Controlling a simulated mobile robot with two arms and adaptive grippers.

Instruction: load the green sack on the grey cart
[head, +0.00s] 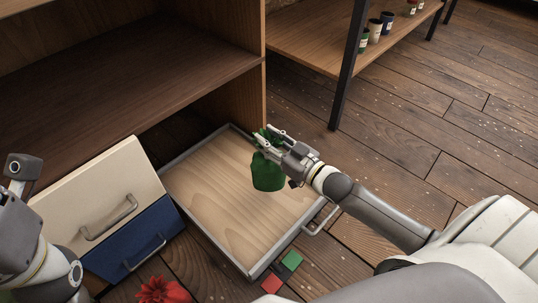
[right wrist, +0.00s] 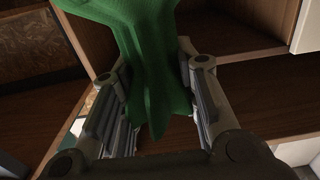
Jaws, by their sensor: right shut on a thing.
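A red sack (head: 162,290) lies at the bottom. A shelf rack (head: 315,40) with several tins stands behind. Plank floor on the right is clear.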

